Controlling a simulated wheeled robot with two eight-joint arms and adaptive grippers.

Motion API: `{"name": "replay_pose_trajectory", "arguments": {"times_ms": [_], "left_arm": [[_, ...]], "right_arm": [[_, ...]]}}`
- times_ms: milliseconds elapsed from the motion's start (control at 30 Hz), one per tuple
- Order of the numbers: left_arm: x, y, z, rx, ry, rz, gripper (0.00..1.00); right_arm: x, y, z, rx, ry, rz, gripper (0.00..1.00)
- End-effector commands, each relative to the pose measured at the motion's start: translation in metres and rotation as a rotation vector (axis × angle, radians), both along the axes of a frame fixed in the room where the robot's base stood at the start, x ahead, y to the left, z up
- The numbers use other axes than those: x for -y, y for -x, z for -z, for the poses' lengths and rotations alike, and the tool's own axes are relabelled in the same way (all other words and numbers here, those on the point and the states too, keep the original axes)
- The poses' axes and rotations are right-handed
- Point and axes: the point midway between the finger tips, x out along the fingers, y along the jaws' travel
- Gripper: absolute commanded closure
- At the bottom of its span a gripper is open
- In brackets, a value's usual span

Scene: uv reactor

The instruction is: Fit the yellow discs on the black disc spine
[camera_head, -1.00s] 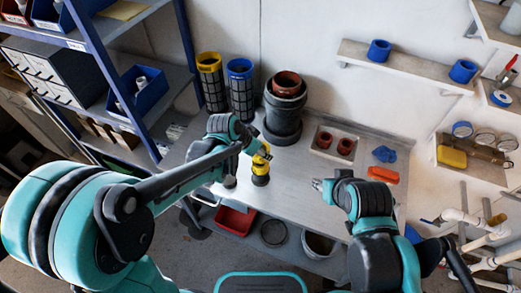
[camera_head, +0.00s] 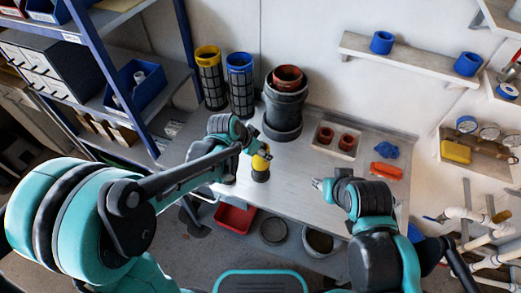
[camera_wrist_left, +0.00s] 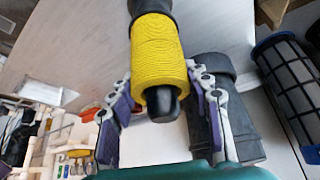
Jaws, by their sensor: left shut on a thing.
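A stack of yellow discs (camera_wrist_left: 160,50) sits around the black disc spine (camera_wrist_left: 163,104), whose rounded tip pokes out of the near end in the left wrist view. In the head view the yellow discs (camera_head: 261,162) stand upright on the bench, with the spine's dark base (camera_head: 260,178) below. My left gripper (camera_wrist_left: 165,108) has a finger on each side of the stack's near end and is shut on a yellow disc there. The discs sit close together, so single ones are hard to tell apart. My right gripper (camera_head: 318,184) is over the bench's right part; its fingers are too small to read.
A black cylinder (camera_head: 283,110) stands behind the spine, with yellow-topped (camera_head: 212,80) and blue-topped (camera_head: 241,85) mesh filters to its left. A tray with red parts (camera_head: 335,141), a blue cloth (camera_head: 386,150) and an orange item (camera_head: 386,171) lie right.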

Motion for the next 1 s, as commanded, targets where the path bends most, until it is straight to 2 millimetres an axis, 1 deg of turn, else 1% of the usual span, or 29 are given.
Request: {"name": "replay_pose_trajectory", "arguments": {"times_ms": [200,233,300,667,767,833,1000], "left_arm": [[0.0,0.0,0.0,0.0,0.0,0.0,0.8],[0.0,0.0,0.0,0.0,0.0,0.0,0.44],[0.0,0.0,0.0,0.0,0.0,0.0,0.27],[-0.001,0.001,-0.002,0.0,0.0,0.0,0.27],[-0.005,0.004,-0.011,0.0,0.0,-0.001,0.27],[-0.009,0.008,-0.02,0.0,0.0,-0.002,0.27],[-0.021,0.021,-0.05,0.0,-0.001,-0.001,0.27]], "right_arm": [[0.0,0.0,0.0,0.0,0.0,0.0,0.6],[0.0,0.0,0.0,0.0,0.0,0.0,0.6],[0.0,0.0,0.0,0.0,0.0,0.0,0.6],[0.0,0.0,0.0,0.0,0.0,0.0,0.6],[0.0,0.0,0.0,0.0,0.0,0.0,0.6],[0.0,0.0,0.0,0.0,0.0,0.0,0.6],[0.0,0.0,0.0,0.0,0.0,0.0,0.6]]}}
